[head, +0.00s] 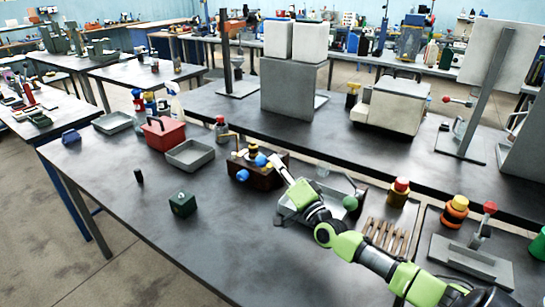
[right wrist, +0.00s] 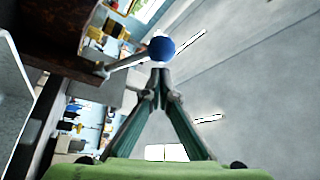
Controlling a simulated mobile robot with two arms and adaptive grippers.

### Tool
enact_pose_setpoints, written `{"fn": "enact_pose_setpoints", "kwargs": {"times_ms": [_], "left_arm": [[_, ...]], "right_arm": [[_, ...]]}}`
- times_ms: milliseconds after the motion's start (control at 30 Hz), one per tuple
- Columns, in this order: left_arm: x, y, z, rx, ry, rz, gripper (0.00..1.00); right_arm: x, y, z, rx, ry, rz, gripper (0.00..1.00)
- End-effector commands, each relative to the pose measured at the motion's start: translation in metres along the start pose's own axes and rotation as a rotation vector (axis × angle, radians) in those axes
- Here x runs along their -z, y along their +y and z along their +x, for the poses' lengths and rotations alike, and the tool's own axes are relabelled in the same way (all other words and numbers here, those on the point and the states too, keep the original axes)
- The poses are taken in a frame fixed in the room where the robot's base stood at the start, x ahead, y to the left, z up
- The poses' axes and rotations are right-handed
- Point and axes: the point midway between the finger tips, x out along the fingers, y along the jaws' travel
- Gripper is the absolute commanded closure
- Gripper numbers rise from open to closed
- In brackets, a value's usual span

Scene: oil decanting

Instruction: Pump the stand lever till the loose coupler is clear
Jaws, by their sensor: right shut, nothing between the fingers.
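A brown stand (head: 265,181) sits mid-table in the head view, with blue balls and a yellow-and-dark part on top. In the right wrist view, a grey lever rod (right wrist: 124,62) runs from the dark brown body (right wrist: 62,35) to a blue ball knob (right wrist: 161,48). My right gripper (right wrist: 159,72) is shut and empty, its tips just by the ball; whether they touch it I cannot tell. In the head view the right gripper (head: 277,163) reaches the stand from the right and hides part of it. I cannot single out the loose coupler. My left gripper is not in view.
A grey tray (head: 290,212) lies close under my right arm. A red box (head: 164,134), a grey tray (head: 190,156) and a dark green block (head: 182,204) lie to the left. A grey-based fixture with a red-knobbed lever (head: 490,207) stands right. The table's front left is mostly clear.

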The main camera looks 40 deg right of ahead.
Motion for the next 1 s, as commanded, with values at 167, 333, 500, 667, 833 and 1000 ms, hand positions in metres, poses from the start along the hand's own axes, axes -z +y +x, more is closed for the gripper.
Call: {"fn": "enact_pose_setpoints", "kwargs": {"times_ms": [167,333,500,667,833,1000], "left_arm": [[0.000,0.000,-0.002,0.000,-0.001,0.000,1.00],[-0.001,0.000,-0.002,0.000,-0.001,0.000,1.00],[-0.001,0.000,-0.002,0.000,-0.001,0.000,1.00],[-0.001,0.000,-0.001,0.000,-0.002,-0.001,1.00],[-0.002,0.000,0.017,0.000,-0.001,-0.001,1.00],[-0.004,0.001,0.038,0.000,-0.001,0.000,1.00]], "right_arm": [[0.000,0.000,0.018,0.001,0.001,0.001,1.00],[0.000,0.000,0.024,-0.001,0.000,0.000,1.00],[-0.001,0.001,0.024,-0.001,-0.001,0.000,1.00],[-0.001,0.001,0.024,0.000,-0.001,-0.001,1.00],[-0.007,0.008,0.020,0.023,0.000,-0.043,1.00],[-0.019,0.015,0.014,0.058,-0.001,-0.106,1.00]]}}
